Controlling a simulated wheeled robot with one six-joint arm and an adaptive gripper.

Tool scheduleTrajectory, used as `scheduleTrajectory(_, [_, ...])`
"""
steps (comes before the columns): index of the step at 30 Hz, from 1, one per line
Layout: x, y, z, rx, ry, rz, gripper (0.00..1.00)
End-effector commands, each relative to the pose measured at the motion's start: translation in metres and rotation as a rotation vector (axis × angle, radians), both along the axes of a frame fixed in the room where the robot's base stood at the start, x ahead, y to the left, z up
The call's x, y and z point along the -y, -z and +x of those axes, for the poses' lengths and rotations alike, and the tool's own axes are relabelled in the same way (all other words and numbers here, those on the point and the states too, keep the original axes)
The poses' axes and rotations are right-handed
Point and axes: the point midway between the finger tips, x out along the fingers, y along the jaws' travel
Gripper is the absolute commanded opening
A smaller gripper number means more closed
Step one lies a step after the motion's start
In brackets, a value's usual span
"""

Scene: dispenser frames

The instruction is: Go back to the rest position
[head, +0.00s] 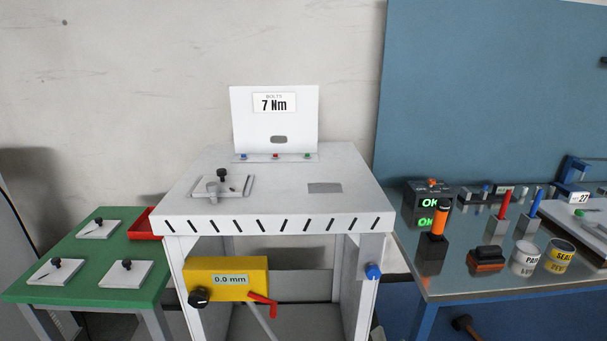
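My gripper is not visible in the head view, so its position and whether it is open or shut do not show. The white dispenser stand (280,213) is in the middle, with an upright white panel (300,137) at its back. A small plate with a dark knob (222,175) sits on the stand's top at the left. A yellow box (240,268) reading "0.0 mm" is on the stand's front, with a black knob and a red lever.
A green table (85,268) at left holds several white plates with knobs and a red tray (144,225). A workbench (460,284) at right holds an OK display box (415,205), an orange-handled tool (440,220), two labelled tubs and pens. The stand's top is mostly clear.

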Motion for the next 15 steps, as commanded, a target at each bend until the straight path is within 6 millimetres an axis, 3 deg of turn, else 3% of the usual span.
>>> scheduleTrajectory(1, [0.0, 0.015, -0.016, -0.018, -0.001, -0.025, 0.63])
scheduleTrajectory(6, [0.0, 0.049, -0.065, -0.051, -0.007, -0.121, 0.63])
scheduleTrajectory(15, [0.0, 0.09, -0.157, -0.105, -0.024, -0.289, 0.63])
